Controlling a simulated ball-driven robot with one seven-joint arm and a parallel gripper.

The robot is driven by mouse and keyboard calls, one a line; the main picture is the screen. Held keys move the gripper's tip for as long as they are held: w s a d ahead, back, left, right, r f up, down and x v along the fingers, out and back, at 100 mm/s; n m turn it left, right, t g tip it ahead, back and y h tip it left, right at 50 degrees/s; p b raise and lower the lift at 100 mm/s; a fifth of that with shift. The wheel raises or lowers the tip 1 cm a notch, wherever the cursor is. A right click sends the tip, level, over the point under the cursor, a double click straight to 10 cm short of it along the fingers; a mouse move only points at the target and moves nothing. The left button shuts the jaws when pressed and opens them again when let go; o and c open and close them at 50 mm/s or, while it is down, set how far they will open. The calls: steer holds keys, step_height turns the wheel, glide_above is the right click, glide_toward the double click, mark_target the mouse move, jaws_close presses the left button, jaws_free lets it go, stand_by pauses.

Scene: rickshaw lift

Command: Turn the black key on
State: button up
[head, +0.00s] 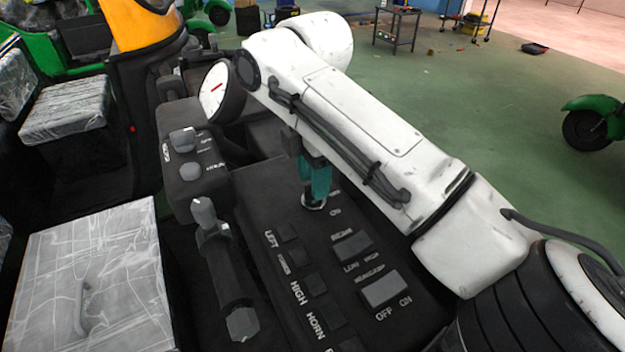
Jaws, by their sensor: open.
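My gripper (313,193) reaches down to the black control panel (262,212) from under my white arm, near the middle of the head view. Its teal fingers are open. Directly at the fingertips is a small round key switch with a silvery rim (313,204), beside an "ON" label. The fingers cover most of it, so the black key itself is hidden and its angle cannot be told. Whether the fingers touch the key also cannot be told.
Two grey rocker switches (380,291) and several black buttons (314,284) lie nearer on the panel. A lever with grey knobs (228,265) stands left of it. A plastic-wrapped seat (95,285) is at lower left. Green floor (480,120) is open at right.

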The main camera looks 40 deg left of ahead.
steer(key=shift+f, duration=0.9)
jaws_close()
